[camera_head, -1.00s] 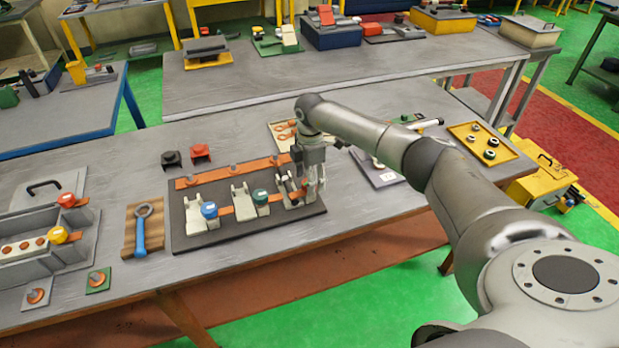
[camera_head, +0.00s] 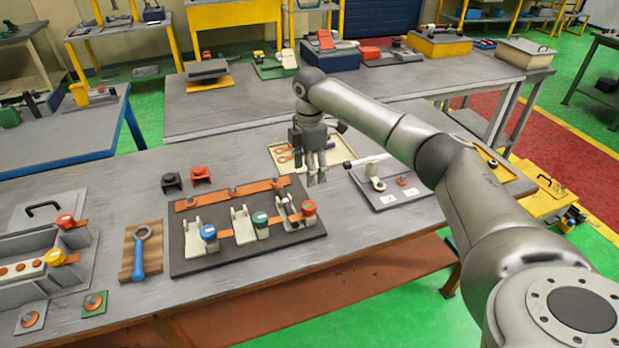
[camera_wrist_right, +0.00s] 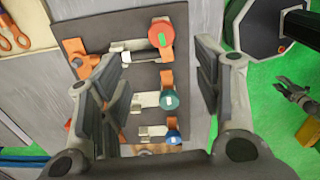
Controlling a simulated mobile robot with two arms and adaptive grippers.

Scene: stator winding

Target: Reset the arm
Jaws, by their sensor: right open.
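My right gripper (camera_head: 316,172) is open and empty. It hangs above the table, behind and to the right of the dark fixture board (camera_head: 190,262). Its two fingers frame the board from above in the right wrist view (camera_wrist_right: 160,110). On the board sit a blue-capped piece (camera_head: 208,233), a green-capped piece (camera_head: 260,219) and a red-capped piece (camera_head: 309,208), each beside a pale clamp and an orange strip. The red cap (camera_wrist_right: 161,32) also shows in the right wrist view, clear of the fingers. My left gripper is out of view.
A cream tray (camera_head: 345,157) with orange-handled tools lies behind the gripper. A grey plate (camera_head: 400,199) with small parts is to the right. A blue-handled wrench (camera_head: 138,262) on wood and a grey box (camera_head: 30,272) are left. The table's front strip is clear.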

